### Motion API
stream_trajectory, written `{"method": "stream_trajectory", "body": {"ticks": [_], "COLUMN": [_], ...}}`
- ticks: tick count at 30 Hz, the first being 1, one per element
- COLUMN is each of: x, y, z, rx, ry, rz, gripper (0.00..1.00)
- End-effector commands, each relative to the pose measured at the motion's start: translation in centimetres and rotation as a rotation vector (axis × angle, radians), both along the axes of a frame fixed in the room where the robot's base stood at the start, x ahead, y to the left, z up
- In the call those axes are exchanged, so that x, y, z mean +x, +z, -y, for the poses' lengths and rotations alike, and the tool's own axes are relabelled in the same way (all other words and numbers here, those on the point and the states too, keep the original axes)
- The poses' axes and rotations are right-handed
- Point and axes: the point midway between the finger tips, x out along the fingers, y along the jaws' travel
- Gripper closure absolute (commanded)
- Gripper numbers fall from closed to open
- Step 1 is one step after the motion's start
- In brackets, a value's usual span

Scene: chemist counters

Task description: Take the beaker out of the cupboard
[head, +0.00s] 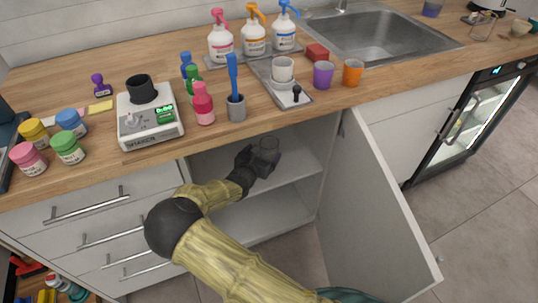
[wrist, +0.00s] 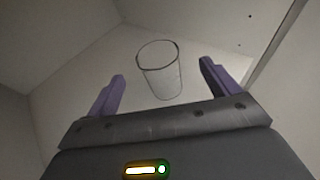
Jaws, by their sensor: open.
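The beaker is a clear glass (wrist: 160,72) standing upright on a white shelf inside the cupboard (head: 300,190). In the head view the beaker (head: 268,146) shows at the end of my arm, partly covered by my gripper. My gripper (wrist: 163,85) is open, with its two purple fingers on either side of the beaker in the wrist view. A gap shows between each finger and the glass. In the head view my gripper (head: 264,162) is inside the cupboard opening, under the counter. I cannot tell whether the fingertips reach fully around the beaker.
The cupboard door (head: 380,210) stands wide open to the right. The wooden counter (head: 350,115) overhangs the opening. Drawers (head: 95,215) are on the left. A shaker device (head: 150,120), bottles, cups and a sink (head: 385,35) are on the counter above.

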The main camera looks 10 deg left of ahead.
Motion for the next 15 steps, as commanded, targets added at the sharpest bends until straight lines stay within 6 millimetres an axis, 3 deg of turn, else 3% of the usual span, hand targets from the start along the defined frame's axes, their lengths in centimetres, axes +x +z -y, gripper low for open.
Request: {"method": "stream_trajectory", "body": {"ticks": [7,15], "x": [3.8,4.4], "y": [-1.4,-1.4], "z": [0.6,0.6], "rx": [0.000,0.000], "ry": [-0.001,0.000], "rz": [0.000,-0.001], "gripper": [0.12,0.12]}}
